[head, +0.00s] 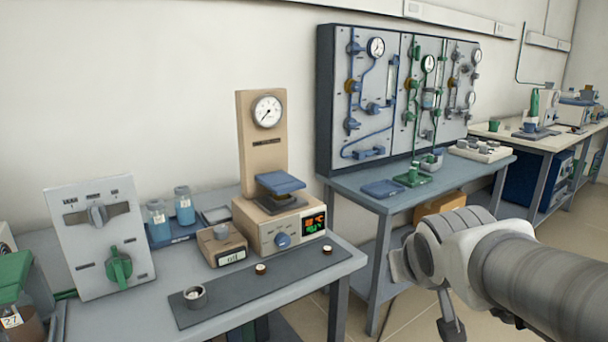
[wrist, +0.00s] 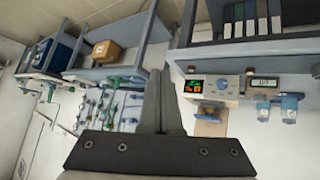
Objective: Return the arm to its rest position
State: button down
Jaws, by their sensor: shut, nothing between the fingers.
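My gripper (wrist: 161,78) shows in the wrist view with its two dark fingers together and nothing between them. It is held in the air, clear of the benches. In the head view, my arm (head: 540,265) reaches in from the right edge in front of the benches; its end is partly hidden and the fingers cannot be made out clearly there. The wrist view is turned over, with the benches along its upper part.
The near bench (head: 345,262) holds a beige press-like instrument (head: 262,150), a grey control panel (head: 98,235), blue-capped jars (head: 184,205) and a small cup (head: 195,297). A gauge panel (head: 395,100) stands on the bench behind. Open floor lies right of the near bench.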

jog(key=s+a+f+g+y+p, duration=0.15)
jog(key=s+g, duration=0.25)
jog(key=s, duration=1.1)
notch_tip(320, 180, up, 26)
jog(key=p, duration=2.7)
jog(key=shift+w+a+r+m, duration=0.15)
jog(key=shift+a+r+m, duration=0.1)
jog(key=shift+m, duration=0.05)
